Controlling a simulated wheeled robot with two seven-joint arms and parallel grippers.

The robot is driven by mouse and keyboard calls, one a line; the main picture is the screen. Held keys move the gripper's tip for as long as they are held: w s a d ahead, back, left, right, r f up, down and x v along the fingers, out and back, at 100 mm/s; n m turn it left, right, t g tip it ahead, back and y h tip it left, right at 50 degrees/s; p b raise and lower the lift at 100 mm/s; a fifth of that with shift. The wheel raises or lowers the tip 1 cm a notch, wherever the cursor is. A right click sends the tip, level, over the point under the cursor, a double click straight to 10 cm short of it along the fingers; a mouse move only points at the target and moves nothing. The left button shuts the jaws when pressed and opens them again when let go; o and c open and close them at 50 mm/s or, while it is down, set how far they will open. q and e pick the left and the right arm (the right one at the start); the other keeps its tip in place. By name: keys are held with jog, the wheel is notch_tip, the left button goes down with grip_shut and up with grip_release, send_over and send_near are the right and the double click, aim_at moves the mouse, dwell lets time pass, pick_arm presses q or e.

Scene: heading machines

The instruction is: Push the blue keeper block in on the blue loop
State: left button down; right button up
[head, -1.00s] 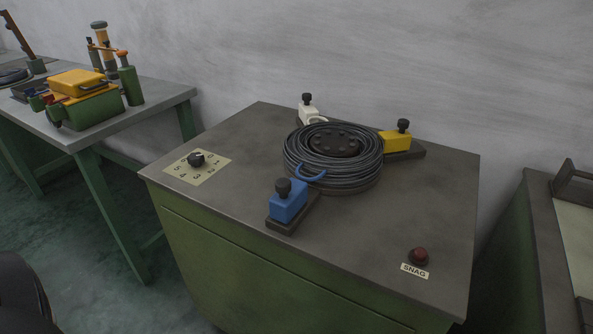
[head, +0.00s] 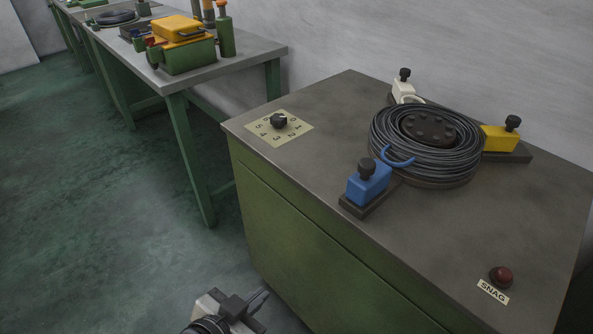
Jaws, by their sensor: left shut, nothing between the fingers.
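The blue keeper block (head: 369,184) with a black knob sits on a dark slide base (head: 352,209) at the front left of the wire coil (head: 432,153). The blue loop (head: 392,159) arcs out from the coil's near left side, behind the block. A gap shows between block and loop. My left gripper (head: 262,298) is at the bottom of the head view, low in front of the green cabinet, shut and empty, well away from the block. My right gripper is not in view.
A white keeper (head: 403,90) and a yellow keeper (head: 500,139) stand around the coil. A numbered dial (head: 279,122) is at the top's left corner, a red SNAG button (head: 501,276) at the front right. A workbench (head: 240,58) with a green toolbox stands left.

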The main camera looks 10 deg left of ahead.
pick_arm(q)
jog(key=w+d+r+m+t+h+b, duration=0.1)
jog(key=w+r+m+t+h, duration=0.15)
jog(key=w+r+m, duration=0.5)
jog(key=m+g+h+b, duration=0.2)
jog(key=m+h, duration=0.4)
jog(key=m, duration=0.8)
send_near(360, 168)
jog(key=shift+t, duration=0.25)
jog(key=p+x, duration=0.1)
jog(key=x, duration=0.6)
jog(key=shift+s+d+f+p, duration=0.1)
jog(key=shift+s+f+p, duration=0.1)
jog(key=shift+p, duration=0.2)
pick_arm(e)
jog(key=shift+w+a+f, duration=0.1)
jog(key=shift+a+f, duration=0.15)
pick_arm(q)
jog(key=shift+y, duration=0.35)
